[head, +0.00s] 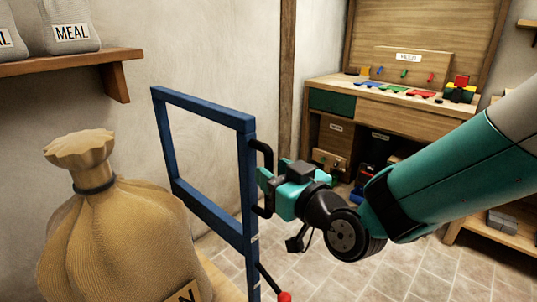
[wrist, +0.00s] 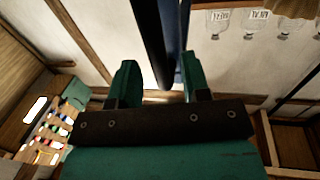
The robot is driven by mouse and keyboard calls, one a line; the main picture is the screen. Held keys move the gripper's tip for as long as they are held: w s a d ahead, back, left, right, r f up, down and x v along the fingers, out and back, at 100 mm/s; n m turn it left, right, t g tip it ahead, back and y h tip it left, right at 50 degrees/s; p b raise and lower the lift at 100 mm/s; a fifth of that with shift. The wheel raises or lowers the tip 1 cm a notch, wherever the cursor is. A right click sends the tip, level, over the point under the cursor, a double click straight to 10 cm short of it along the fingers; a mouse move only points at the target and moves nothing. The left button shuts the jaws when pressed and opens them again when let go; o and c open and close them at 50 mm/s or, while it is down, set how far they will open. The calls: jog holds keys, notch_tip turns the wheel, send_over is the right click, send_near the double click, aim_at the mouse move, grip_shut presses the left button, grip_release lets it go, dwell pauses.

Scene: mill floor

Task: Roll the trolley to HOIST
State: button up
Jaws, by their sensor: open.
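The trolley's blue upright frame (head: 247,190) stands left of centre in the head view, with a black grip handle (head: 268,160) on its right side. A full tan sack (head: 110,215) sits beside the frame on the left. My gripper (head: 263,187) is at the black handle, its jaws open. In the wrist view, the black handle (wrist: 148,40) and blue post (wrist: 174,40) run between the two spread green fingers (wrist: 160,82). Contact with the handle cannot be told. A red-knobbed lever (head: 284,297) shows low on the frame. No HOIST sign shows.
A wooden workbench (head: 425,100) with coloured parts stands at the back right. A shelf (head: 70,62) with meal sacks is on the left wall. A low wooden shelf (head: 490,240) stands at right. Tiled floor (head: 400,275) is clear in front of the bench.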

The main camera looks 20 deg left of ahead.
jog(key=shift+x, duration=1.15)
grip_shut()
jog(key=shift+s, duration=0.1)
